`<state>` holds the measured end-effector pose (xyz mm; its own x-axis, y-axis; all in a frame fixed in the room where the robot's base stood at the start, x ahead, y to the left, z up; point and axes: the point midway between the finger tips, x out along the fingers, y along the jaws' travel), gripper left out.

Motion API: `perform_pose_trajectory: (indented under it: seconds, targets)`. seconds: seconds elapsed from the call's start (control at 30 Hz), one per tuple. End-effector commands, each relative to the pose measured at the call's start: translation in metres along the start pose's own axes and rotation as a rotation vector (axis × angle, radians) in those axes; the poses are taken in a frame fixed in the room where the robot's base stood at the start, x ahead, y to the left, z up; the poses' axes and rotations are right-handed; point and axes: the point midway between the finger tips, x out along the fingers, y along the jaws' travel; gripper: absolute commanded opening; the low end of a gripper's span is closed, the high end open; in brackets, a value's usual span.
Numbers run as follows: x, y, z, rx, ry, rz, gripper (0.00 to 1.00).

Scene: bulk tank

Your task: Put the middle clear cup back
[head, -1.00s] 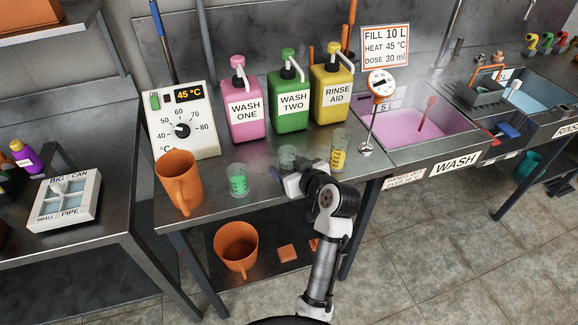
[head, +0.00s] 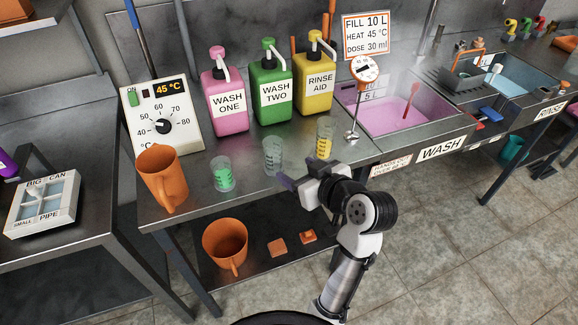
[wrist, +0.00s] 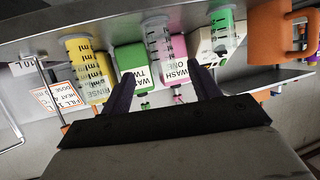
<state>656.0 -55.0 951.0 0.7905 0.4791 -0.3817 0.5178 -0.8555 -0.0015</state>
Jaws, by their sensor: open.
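The middle clear cup (head: 272,156) stands upright on the steel counter between a green-marked cup (head: 222,175) on its left and a yellow-marked cup (head: 325,137) on its right. My gripper (head: 299,174) is open and empty at the counter's front edge, in front and to the right of the middle cup, apart from it. In the upside-down wrist view, the middle cup (wrist: 162,40) appears beyond the space between the two dark purple fingers (wrist: 164,75). The yellow-marked cup (wrist: 88,68) and green-marked cup (wrist: 221,24) flank it.
Pink (head: 225,100), green (head: 270,90) and yellow (head: 314,80) dispenser bottles stand behind the cups. An orange jug (head: 162,178) is at the left. A thermometer on a stand (head: 354,115) and the pink wash basin (head: 400,112) are right. An orange jug (head: 225,243) sits on the lower shelf.

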Motion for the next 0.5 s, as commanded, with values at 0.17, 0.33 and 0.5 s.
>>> perform_pose_trajectory:
  seconds: [0.17,0.33,0.5]
  targets:
    - [-0.007,0.0,0.0,-0.001,-0.001,0.0,0.61]
    - [-0.007,-0.001,-0.001,-0.001,0.001,0.0,0.61]
    - [0.017,-0.016,-0.041,-0.033,0.092,0.009,0.61]
